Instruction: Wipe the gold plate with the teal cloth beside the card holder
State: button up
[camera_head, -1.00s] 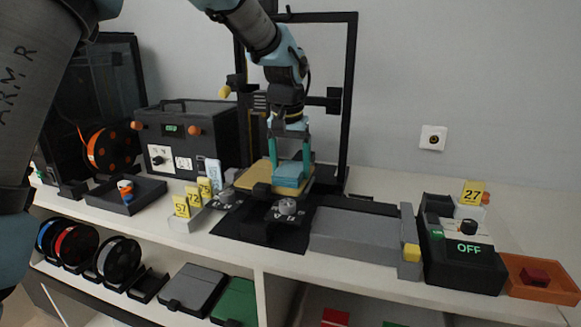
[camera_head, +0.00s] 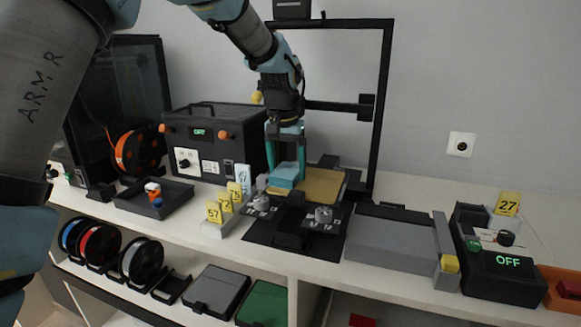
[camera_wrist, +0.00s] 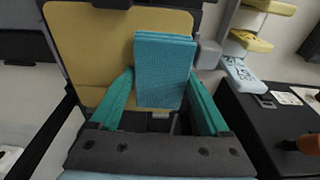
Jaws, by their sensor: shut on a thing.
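The folded teal cloth (camera_head: 285,177) is between the teal fingers of my gripper (camera_head: 286,165), which is shut on it. It also shows in the wrist view (camera_wrist: 165,75), between the two fingertips of my gripper (camera_wrist: 163,98). The gold plate (camera_head: 318,184) lies flat on the black frame machine, under and to the right of the cloth. In the wrist view the plate (camera_wrist: 85,50) fills the upper left behind the cloth. The cloth is at the plate's left edge; whether it touches the plate I cannot tell. The card holder (camera_head: 219,228) with yellow and white cards stands to the left.
The black frame (camera_head: 384,110) rises around the plate. A black box (camera_head: 205,137) with knobs stands behind at left, and a dark tray (camera_head: 153,203) in front of it. A grey slab (camera_head: 390,244) and a control box reading OFF (camera_head: 505,262) stand at right.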

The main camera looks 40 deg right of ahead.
notch_tip(320, 180, up, 4)
jog(key=p, duration=0.2)
jog(key=shift+w+a+p, duration=0.15)
jog(key=shift+p, duration=0.15)
jog(key=shift+r+p, duration=1.65)
jog(key=shift+r, duration=0.45)
